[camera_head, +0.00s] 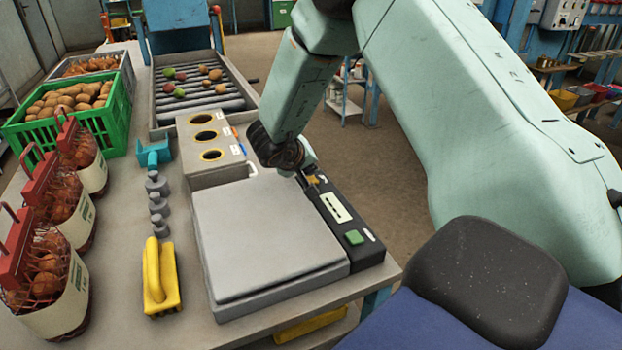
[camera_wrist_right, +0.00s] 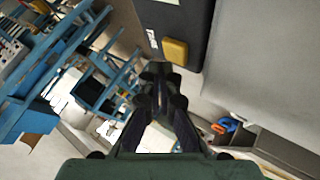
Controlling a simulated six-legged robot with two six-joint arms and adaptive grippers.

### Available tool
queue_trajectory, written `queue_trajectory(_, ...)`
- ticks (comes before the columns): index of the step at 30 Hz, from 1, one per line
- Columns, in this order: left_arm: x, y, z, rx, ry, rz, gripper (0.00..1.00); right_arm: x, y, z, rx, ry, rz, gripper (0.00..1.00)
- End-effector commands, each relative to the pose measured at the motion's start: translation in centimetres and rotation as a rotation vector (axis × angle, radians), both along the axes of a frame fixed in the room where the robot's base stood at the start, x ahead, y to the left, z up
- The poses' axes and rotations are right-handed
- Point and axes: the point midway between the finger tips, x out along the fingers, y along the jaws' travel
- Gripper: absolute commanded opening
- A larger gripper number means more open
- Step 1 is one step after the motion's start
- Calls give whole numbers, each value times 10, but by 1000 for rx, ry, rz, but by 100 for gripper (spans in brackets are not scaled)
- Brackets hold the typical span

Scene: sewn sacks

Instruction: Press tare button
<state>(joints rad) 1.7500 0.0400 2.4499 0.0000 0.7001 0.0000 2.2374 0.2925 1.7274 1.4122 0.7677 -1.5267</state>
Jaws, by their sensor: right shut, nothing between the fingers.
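The scale has a grey platform (camera_head: 265,235) and a black console (camera_head: 362,252) along its right side. The console carries a pale display (camera_head: 335,207) and a green button (camera_head: 354,237) at its near end. A yellow button (camera_wrist_right: 175,50) with a small white label beside it shows in the right wrist view; in the head view my gripper partly covers it. My right gripper (camera_head: 312,181) is shut and empty at the console's far end. In the wrist view its fingertips (camera_wrist_right: 158,74) are just short of the yellow button; contact cannot be told. My left gripper is out of view.
Left of the scale are a yellow-handled brush (camera_head: 160,278) and grey weights (camera_head: 158,205). Filled net sacks (camera_head: 50,280) and a green potato crate (camera_head: 118,112) line the left. A grey box with round holes (camera_head: 208,130) stands behind the scale. The table's right edge is close.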

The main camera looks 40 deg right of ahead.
Motion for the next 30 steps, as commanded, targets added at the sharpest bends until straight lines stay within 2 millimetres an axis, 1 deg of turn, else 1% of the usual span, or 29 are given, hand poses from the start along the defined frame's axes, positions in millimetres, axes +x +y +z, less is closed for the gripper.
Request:
queue_trajectory(4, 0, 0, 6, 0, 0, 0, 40, -1, 0, -4, 0, 1, 0, 0)
queue_trajectory(30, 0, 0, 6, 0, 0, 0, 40, -1, 0, -10, 0, 1, 1, 0)
